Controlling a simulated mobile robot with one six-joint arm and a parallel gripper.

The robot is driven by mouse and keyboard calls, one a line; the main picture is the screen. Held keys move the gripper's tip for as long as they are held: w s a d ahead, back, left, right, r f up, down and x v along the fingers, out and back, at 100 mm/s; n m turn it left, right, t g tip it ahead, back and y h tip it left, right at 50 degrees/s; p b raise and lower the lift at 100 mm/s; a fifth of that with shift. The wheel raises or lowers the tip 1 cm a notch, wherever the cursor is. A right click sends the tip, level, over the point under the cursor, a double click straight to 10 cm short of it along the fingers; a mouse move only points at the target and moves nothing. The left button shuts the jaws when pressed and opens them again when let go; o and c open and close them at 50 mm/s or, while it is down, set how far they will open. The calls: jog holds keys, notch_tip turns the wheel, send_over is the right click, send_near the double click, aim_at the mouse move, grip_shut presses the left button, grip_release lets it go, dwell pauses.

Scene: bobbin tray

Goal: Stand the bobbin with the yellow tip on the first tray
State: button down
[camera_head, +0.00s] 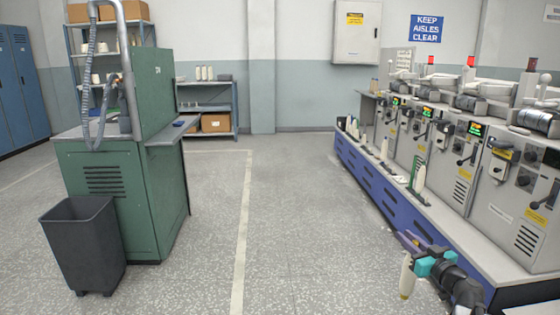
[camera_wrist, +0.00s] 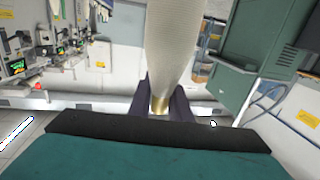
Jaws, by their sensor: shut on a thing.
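My gripper (camera_head: 413,243) is at the lower right of the head view, in front of the machine row. In the wrist view the bobbin (camera_wrist: 180,45) fills the upper middle. Its golden-yellow end lies between the two dark fingers of my gripper (camera_wrist: 160,98). The bobbin is clear of the floor. I cannot make out which part of the scene is the first tray.
A long blue ledge (camera_head: 385,190) runs under the grey machines (camera_head: 450,150), with several bobbins and a green-marked one (camera_head: 419,178) on it. A green cabinet (camera_head: 110,190) and a dark bin (camera_head: 84,240) stand left. The middle floor is clear.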

jog(key=s+a+f+n+g+y, duration=0.1)
jog(key=s+a+n+g+y, duration=0.1)
jog(key=a, duration=0.6)
jog(key=s+a+f+n+g+y+b, duration=0.1)
jog(key=s+a+n+g+y, duration=0.1)
jog(key=a+y, duration=0.3)
jog(key=s+a+f+n+g+y+b, duration=0.1)
jog(key=s+a+n+g+y, duration=0.2)
jog(key=a, duration=0.8)
jog(key=shift+s+a+f+n+y, duration=0.25)
jog(key=shift+a+n+y, duration=0.15)
jog(key=shift+n, duration=0.2)
jog(key=shift+d, duration=0.15)
